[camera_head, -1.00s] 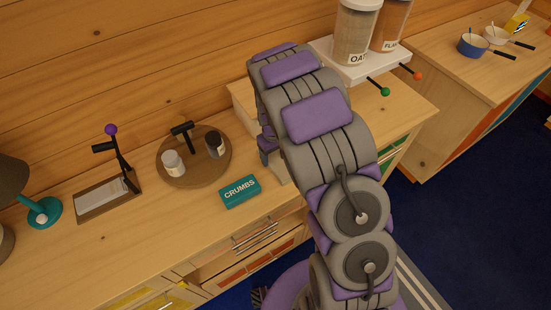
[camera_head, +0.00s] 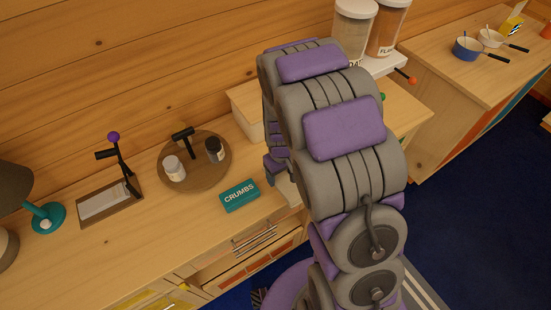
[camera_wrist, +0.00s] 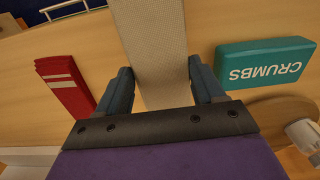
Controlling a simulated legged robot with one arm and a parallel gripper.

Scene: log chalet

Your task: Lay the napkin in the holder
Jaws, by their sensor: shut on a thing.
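In the wrist view, my gripper (camera_wrist: 163,88) is shut on a beige woven napkin (camera_wrist: 152,35), which runs up between the two fingers to the top edge. What looks like the holder (camera_head: 132,199) stands at the left on the counter. It is a flat wooden base with a white sheet or pad on it and a dark upright arm with a purple knob (camera_head: 113,136). The holder does not show in the wrist view.
A teal CRUMBS box (camera_head: 239,195) lies between my arm and a round board (camera_head: 208,187) with two jars. It also shows in the wrist view (camera_wrist: 264,62). A folded red cloth (camera_wrist: 66,86) lies left of the gripper there. A lamp (camera_head: 45,218) stands far left.

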